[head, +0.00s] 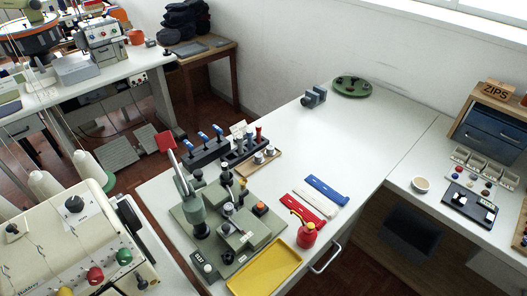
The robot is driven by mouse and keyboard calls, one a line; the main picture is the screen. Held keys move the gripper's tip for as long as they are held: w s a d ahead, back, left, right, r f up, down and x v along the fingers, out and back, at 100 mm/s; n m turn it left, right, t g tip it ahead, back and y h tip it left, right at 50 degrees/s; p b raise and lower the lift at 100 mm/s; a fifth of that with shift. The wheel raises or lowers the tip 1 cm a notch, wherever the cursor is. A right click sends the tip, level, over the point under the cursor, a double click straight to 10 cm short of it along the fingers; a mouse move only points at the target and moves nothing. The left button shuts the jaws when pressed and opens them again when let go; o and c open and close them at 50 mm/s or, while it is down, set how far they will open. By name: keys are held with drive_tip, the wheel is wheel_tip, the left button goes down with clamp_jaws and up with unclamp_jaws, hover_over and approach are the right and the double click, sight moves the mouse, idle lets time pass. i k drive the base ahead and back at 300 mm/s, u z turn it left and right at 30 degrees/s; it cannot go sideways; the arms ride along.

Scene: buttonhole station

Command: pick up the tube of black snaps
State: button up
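A dark rack (245,153) stands on the white worktable, behind the green press. It holds several small upright tubes. One is red (259,134), and a darker tube (249,138) stands just left of it; this looks like the tube of black snaps, but it is too small to be sure of its contents. Part of the rack's left end is crowded by pale cards and the neighbouring rack. My gripper is not in view, and nothing is seen touching the tubes.
A rack of blue-handled tools (205,150) stands left of the tubes. The green press (225,225) with its raised red-ended lever (165,142) is in front. A wooden tray (262,163) is close by right. The yellow tray (265,268) lies nearer.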

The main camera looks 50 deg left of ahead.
sight(225, 167)
drive_tip(key=i, duration=1)
drive_tip(key=u, duration=4.25)
